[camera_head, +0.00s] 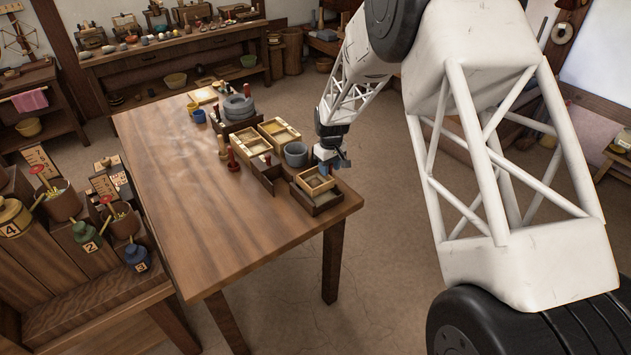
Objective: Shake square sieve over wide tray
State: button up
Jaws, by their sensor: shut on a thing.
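The square sieve (304,186), a light wooden frame with a pale mesh, is at the table's right corner. It appears right above a wide dark wooden tray (322,206); I cannot tell whether it touches the tray's rim. The fingertips and the gripped part of the rim are small and partly hidden. Part of the tray's inside is hidden under the sieve.
A grey-blue bowl (295,154), a dark upright box (267,176) and a light compartmented box (279,133) stand close by. Red (233,160) and pale (222,148) pegs and a stone quern (238,106) stand farther back. The table's left side (190,190) is bare.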

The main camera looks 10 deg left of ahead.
jog(key=shift+d, duration=0.1)
jog(key=o, duration=0.5)
jog(key=shift+r, duration=0.15)
jog(key=shift+r, duration=3.85)
